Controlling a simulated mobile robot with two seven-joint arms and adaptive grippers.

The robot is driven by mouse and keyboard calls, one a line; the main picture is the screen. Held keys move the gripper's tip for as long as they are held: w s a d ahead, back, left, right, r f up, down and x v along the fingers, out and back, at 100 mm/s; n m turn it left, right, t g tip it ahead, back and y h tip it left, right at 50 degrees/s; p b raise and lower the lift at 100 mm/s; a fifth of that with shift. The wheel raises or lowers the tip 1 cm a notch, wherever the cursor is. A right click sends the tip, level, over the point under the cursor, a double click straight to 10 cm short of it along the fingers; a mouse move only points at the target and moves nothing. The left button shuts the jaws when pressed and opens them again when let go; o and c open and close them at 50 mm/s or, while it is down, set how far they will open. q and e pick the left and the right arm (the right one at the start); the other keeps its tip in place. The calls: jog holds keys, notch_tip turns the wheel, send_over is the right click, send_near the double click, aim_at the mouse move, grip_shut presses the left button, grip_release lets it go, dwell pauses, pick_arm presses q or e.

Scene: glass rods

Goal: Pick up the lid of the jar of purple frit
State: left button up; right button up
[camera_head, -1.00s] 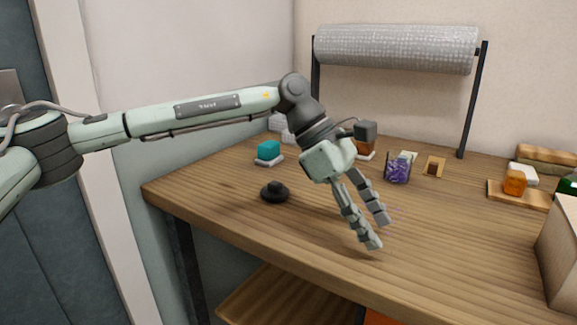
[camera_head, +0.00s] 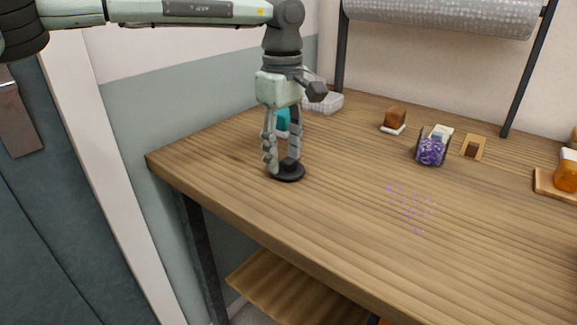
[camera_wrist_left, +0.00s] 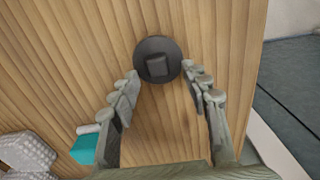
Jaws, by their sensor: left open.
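The black round lid (camera_head: 287,173) with a raised knob lies on the wooden table near its left edge. In the left wrist view the lid (camera_wrist_left: 157,61) shows from above, just beyond the fingertips. My left gripper (camera_head: 281,163) points down over the lid, its open fingers on either side of the knob in the head view. In the left wrist view the left gripper (camera_wrist_left: 166,92) has nothing between its fingers. My right gripper is not in view.
Purple specks (camera_head: 412,207) lie scattered on the table (camera_head: 340,225) in front of the jar. A teal block (camera_head: 283,119) is behind my left gripper. A brown block (camera_head: 395,117) and a small wooden stand (camera_head: 474,147) are at the back.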

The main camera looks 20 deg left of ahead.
pick_arm(q)
jog(key=shift+f, duration=0.25)
jog(key=c, duration=1)
jog(key=shift+r, duration=0.1)
